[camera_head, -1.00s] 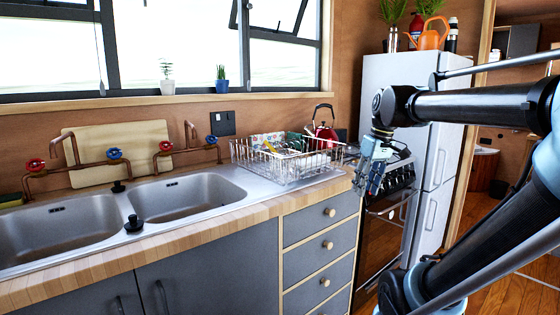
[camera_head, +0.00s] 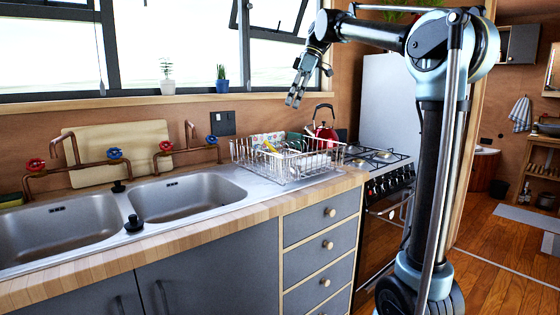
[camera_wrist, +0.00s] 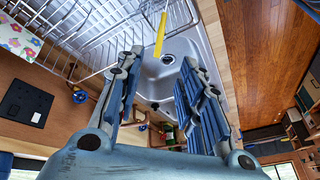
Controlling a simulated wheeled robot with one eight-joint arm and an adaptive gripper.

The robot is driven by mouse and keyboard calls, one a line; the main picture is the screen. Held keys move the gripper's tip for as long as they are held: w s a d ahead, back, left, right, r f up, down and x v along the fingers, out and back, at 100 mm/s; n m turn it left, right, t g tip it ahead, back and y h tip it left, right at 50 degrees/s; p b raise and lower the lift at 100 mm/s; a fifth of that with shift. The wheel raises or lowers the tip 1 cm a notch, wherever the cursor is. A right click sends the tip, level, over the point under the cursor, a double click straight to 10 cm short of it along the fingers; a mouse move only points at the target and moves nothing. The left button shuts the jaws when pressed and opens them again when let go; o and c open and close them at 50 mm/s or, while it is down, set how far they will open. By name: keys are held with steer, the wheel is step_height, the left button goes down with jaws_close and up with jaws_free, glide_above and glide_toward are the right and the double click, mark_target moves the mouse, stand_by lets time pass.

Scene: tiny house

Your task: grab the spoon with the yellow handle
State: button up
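The yellow handle of the spoon (camera_head: 270,147) sticks up from the wire dish rack (camera_head: 287,175). In the wrist view the yellow handle (camera_wrist: 160,38) lies beyond my fingertips, near the rack's edge; I cannot make out the spoon's bowl. My gripper (camera_head: 294,97) points down above the rack, apart from the handle. In the wrist view my gripper (camera_wrist: 160,62) has its fingers spread with nothing between them.
A red kettle (camera_head: 325,127) stands just behind the rack by the stove (camera_head: 378,160). A patterned item (camera_wrist: 20,37) sits in the rack. A double sink (camera_head: 190,198) is to the left. Potted plants (camera_head: 167,80) stand on the sill behind.

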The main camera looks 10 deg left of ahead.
glide_above(272, 147)
steer(key=w+d, duration=0.2)
step_height(272, 147, down, 10)
steer(key=f, duration=0.1)
steer(key=shift+a+x, duration=0.2)
steer(key=shift+x, duration=2.25)
steer(key=shift+s+r, duration=0.1)
steer(key=shift+c, duration=0.5)
